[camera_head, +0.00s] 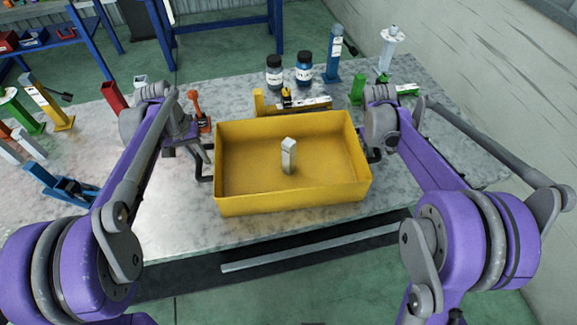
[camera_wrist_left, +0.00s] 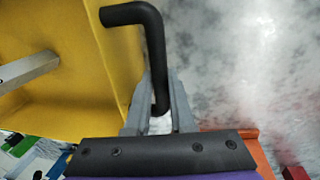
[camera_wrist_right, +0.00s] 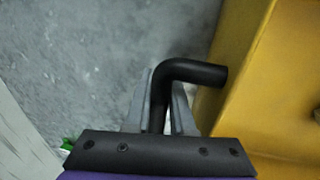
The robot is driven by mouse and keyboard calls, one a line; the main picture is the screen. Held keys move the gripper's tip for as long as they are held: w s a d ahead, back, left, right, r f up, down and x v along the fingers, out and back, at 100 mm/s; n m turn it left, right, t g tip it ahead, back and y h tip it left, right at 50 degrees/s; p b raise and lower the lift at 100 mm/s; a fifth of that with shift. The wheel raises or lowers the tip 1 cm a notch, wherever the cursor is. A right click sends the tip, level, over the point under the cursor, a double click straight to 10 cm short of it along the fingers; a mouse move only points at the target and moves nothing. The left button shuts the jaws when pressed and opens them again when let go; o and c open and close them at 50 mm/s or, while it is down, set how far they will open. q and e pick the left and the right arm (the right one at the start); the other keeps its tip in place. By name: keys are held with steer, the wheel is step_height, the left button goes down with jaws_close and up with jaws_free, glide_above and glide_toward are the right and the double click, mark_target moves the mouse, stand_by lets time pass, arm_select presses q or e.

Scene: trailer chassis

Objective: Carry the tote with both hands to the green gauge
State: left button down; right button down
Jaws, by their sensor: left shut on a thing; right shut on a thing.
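The yellow tote (camera_head: 292,202) is over the grey table, with a small metal block (camera_head: 289,157) standing inside. My left gripper (camera_head: 205,158) is shut on the black left handle, which shows clearly in the left wrist view (camera_wrist_left: 150,50). My right gripper (camera_head: 373,152) is shut on the black right handle, seen in the right wrist view (camera_wrist_right: 190,73). Whether the tote touches the table cannot be told. Green pieces (camera_head: 358,88) stand behind the tote at right. Another green-based piece (camera_head: 20,112) is at far left; I cannot tell which is the green gauge.
Behind the tote are a yellow piece (camera_head: 300,105), two dark bottles (camera_head: 304,70) and a blue stand (camera_head: 333,58). An orange tool (camera_head: 197,108) stands near my left gripper. A blue clamp (camera_head: 62,186) lies left. The marble-like table (camera_head: 165,225) is bare at front left.

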arm_select(q)
steer(key=c, duration=0.7)
jaws_free()
steer(key=shift+r, duration=0.1)
steer(key=r, duration=0.4)
steer(key=a+r, duration=0.1)
steer(key=r, duration=0.2)
steer(key=a+r+p, duration=0.1)
steer(key=r, duration=0.3)
steer(key=shift+a+r, duration=0.1)
steer(key=shift+r, duration=0.25)
arm_select(e)
steer(key=shift+w+r, duration=0.25)
steer(key=shift+r, duration=0.4)
steer(key=c, duration=0.7)
jaws_free()
arm_select(q)
steer(key=shift+r, duration=0.35)
arm_select(e)
steer(key=v, duration=1.1)
steer(key=shift+s+f, duration=0.1)
